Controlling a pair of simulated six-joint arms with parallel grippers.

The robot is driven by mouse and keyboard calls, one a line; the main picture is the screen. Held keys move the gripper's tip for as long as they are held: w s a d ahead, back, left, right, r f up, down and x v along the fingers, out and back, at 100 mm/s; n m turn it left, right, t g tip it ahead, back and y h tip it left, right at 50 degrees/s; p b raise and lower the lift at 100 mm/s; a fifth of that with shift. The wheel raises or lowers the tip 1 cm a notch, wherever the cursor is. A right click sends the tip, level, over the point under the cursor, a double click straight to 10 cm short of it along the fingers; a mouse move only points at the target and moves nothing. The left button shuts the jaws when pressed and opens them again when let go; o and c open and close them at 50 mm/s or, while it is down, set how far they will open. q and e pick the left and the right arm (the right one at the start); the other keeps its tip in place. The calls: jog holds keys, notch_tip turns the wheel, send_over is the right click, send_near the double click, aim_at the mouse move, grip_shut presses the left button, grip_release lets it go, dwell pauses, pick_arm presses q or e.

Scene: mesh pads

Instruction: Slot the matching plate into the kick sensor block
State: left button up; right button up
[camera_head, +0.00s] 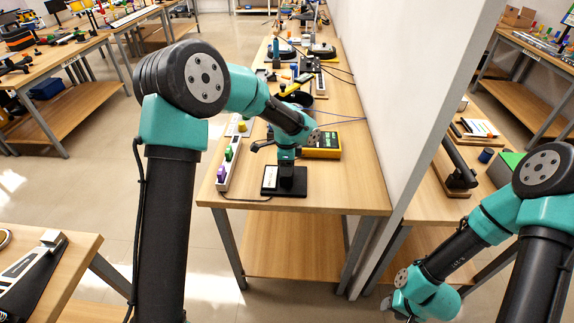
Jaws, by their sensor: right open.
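My left arm reaches over the middle bench, and its gripper (286,178) points down at a black flat base (297,191) with a white label on its left side. The gripper's end merges with dark parts on this base, so its fingers and any hold are unclear. I cannot tell whether this base is the kick sensor block, and I cannot make out a matching plate. My right gripper (394,306) hangs low at the bottom, right of centre, open, well away from the bench, and partly hidden by its own wrist.
A white power strip (230,163) lies left of the base. A yellow-and-black device (322,146) lies behind it. Tools and cables crowd the far bench. A pale wall (410,90) separates the middle bench from the right one. The bench's front right corner (355,195) is clear.

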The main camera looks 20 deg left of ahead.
pick_arm(q)
jog(key=shift+o, duration=0.4)
jog(key=shift+s+f, duration=0.45)
jog(key=shift+f, duration=0.4)
jog(key=shift+r, duration=0.1)
notch_tip(320, 180, up, 14)
jog(key=shift+w+f, duration=0.2)
jog(key=shift+d, duration=0.1)
